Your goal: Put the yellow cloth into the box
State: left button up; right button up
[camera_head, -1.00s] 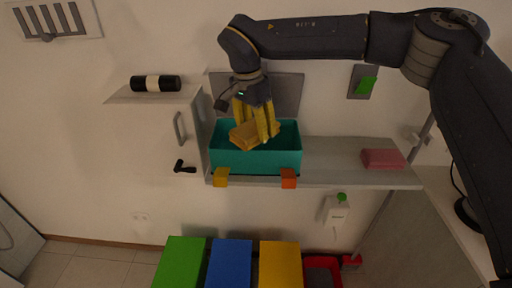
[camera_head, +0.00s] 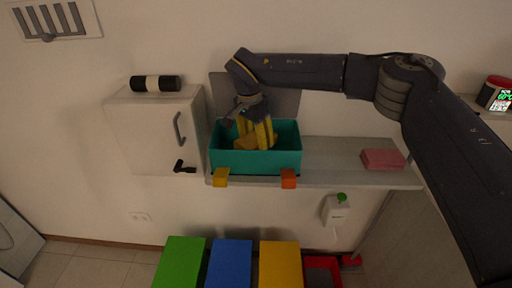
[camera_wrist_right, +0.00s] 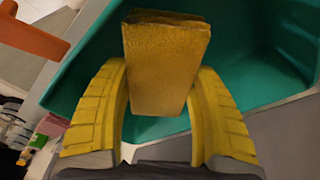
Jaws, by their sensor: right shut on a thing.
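The yellow cloth (camera_head: 245,142) is a folded block, held inside the teal box (camera_head: 287,160) on the shelf. In the right wrist view the cloth (camera_wrist_right: 165,62) sits between the two yellow fingers of my right gripper (camera_wrist_right: 162,108), with the teal box (camera_wrist_right: 240,50) around it. My right gripper (camera_head: 256,133) points down into the box and is shut on the cloth. The box's front wall hides the lower part of the cloth, so I cannot tell whether it touches the box floor. My left gripper is not in view.
The shelf (camera_head: 335,160) holds a pink block (camera_head: 383,159) at its right. A yellow clip (camera_head: 221,177) and an orange clip (camera_head: 288,178) sit at its front edge. A white cabinet (camera_head: 150,135) stands left of the box. Green, blue and yellow bins stand below.

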aim_at(252, 139)
jog(key=shift+f, duration=1.65)
jog(key=shift+w+f, duration=0.15)
jog(key=shift+f, duration=0.2)
jog(key=o, duration=1.2)
jog(key=shift+c, duration=0.2)
jog(key=shift+r, duration=0.15)
jog(key=r, duration=0.4)
jog(key=a+r, duration=0.1)
jog(key=r, duration=0.3)
jog(key=s+r, duration=0.1)
jog(key=r, duration=0.3)
jog(key=shift+s+a, duration=0.1)
jog(key=shift+a, duration=0.05)
